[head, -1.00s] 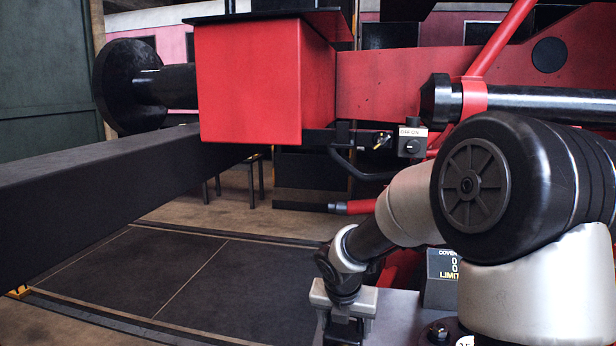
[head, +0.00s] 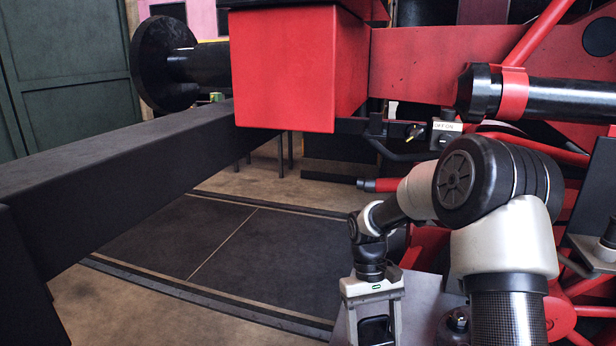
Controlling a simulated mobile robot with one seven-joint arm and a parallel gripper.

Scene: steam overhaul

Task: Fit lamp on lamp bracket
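My gripper (head: 373,312) points down at the bottom centre of the head view, above or beside a grey surface. A dark piece (head: 375,330) shows between its two pale fingers; the bottom edge cuts it off, and I cannot tell whether it is the lamp or is gripped. The fingertips are not clearly shown. I cannot make out a lamp or a lamp bracket with certainty anywhere in view.
A large red box-shaped beam end (head: 298,75) and a black buffer (head: 160,62) stand ahead. A long dark beam (head: 120,160) crosses the left. A small labelled grey box (head: 445,133) sits right of centre. Dark floor panels (head: 235,245) lie clear.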

